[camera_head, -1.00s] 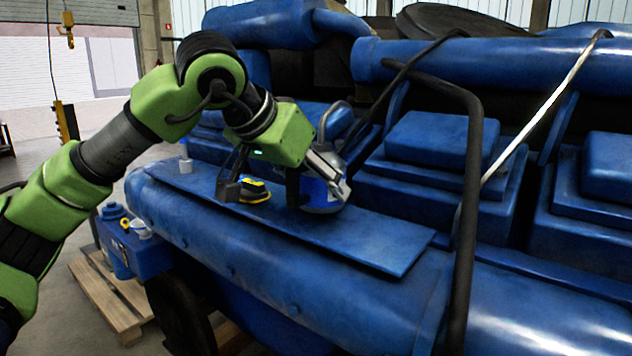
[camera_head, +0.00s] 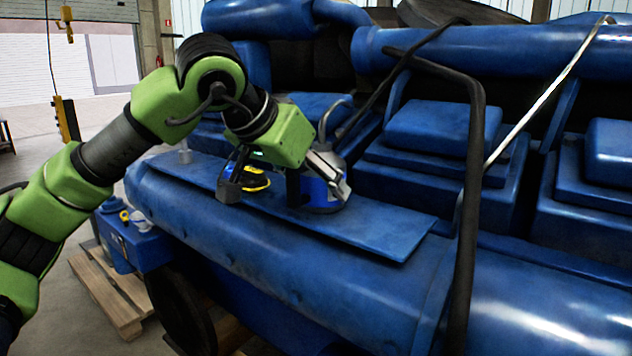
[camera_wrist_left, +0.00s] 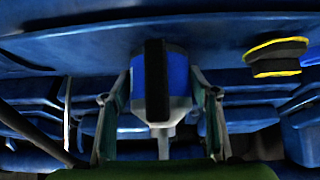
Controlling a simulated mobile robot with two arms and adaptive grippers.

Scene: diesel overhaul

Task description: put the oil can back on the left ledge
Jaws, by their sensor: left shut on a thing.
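The oil can (camera_head: 322,193), blue and silver with a curved metal spout and a black handle, is upright at the long blue ledge (camera_head: 375,233) on the engine's side. My right gripper is not in view.
A black and yellow object (camera_head: 257,181) lies on the ledge beside the gripper's left finger. A black bent pipe (camera_head: 470,200) rises to the right of the ledge. A blue box (camera_head: 140,242) and a wooden pallet (camera_head: 115,305) stand at lower left.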

